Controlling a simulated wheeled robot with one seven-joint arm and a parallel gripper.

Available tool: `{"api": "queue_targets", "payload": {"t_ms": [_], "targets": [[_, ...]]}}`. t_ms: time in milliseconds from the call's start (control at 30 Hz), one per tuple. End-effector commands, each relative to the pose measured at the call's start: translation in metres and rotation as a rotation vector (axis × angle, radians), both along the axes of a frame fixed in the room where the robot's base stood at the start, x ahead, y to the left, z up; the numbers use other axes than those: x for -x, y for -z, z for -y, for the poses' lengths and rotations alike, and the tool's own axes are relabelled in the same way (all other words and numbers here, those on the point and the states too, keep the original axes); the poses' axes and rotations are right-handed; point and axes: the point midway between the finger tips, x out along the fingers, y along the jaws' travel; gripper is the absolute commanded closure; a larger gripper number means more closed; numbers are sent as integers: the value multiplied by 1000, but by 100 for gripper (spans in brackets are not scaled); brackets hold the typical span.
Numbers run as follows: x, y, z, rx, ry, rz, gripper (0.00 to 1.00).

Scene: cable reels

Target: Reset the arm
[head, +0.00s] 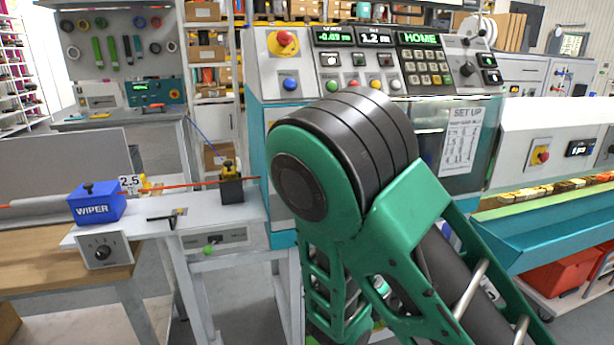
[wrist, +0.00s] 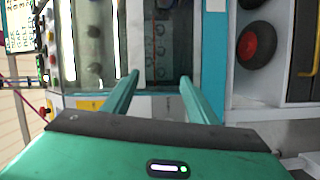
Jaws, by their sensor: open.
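My gripper (wrist: 157,85) shows in the wrist view with its two green fingers spread apart and nothing between them. Beyond the fingers is the teal and white machine with a glass window (wrist: 90,45). In the head view my green arm with its dark round joint fills the middle and lower right, in front of the machine's control panel (head: 375,60). The gripper itself cannot be made out in the head view.
A bench at the left holds a blue wiper block (head: 97,203) and a red cable (head: 150,188) running to the machine. A teal trough (head: 545,235) and red bins (head: 562,275) stand at the right. In the wrist view a dark wheel with a red hub (wrist: 256,45) shows at the right.

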Motion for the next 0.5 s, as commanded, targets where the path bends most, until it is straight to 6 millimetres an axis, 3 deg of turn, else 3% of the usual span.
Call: {"api": "queue_targets", "payload": {"t_ms": [33, 167, 267, 400, 500], "targets": [[-4, -7, 36, -52, 88, -6, 47], [0, -10, 122, -186, 316, -42, 47], [15, -7, 186, -296, 496, -78, 47], [54, 5, 268, -469, 753, -148, 47], [90, 17, 311, -598, 921, -209, 47]]}}
